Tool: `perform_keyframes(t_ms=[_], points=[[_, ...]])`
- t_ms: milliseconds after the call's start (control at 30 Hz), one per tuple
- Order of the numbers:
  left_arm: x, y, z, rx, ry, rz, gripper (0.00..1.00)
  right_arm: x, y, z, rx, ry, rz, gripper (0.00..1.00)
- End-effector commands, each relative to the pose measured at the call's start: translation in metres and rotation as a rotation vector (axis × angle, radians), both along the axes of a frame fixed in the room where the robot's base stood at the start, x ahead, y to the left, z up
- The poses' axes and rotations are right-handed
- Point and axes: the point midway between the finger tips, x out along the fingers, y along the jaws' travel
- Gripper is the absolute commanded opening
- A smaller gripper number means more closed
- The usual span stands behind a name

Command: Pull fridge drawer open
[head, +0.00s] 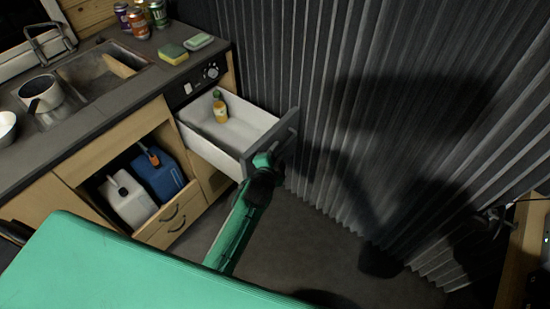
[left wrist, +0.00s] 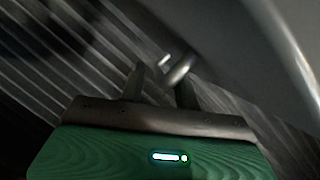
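The fridge drawer (head: 236,133) is pulled well out from under the counter in the head view. Its inside is white and its front panel (head: 272,146) is dark grey. A small yellow bottle (head: 220,110) with a green top stands inside. My left gripper (head: 268,163) is at the outer face of the front panel, its fingers partly hidden there. In the left wrist view, its two fingers (left wrist: 160,82) are apart, with a shiny metal handle (left wrist: 181,70) by their tips, nearer the right finger. Whether they touch it is unclear. My right gripper is out of view.
A ribbed dark curtain wall (head: 330,90) stands close to the right of the drawer. An open cabinet below the sink holds a white jug (head: 128,198) and a blue jug (head: 160,176). Dark floor (head: 300,240) is clear below.

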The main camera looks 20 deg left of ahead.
Motion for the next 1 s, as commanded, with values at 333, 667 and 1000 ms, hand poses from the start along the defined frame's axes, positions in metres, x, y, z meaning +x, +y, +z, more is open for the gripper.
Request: perform_keyframes(t_ms=[333,667,1000], points=[[-0.047,0.001,0.008,0.001,0.002,0.000,0.32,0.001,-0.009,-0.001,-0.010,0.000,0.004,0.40],[-0.107,0.002,0.022,0.000,0.002,0.000,0.32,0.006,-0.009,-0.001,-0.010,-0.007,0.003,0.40],[-0.134,0.002,0.028,0.000,0.002,0.000,0.32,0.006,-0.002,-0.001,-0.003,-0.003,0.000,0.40]])
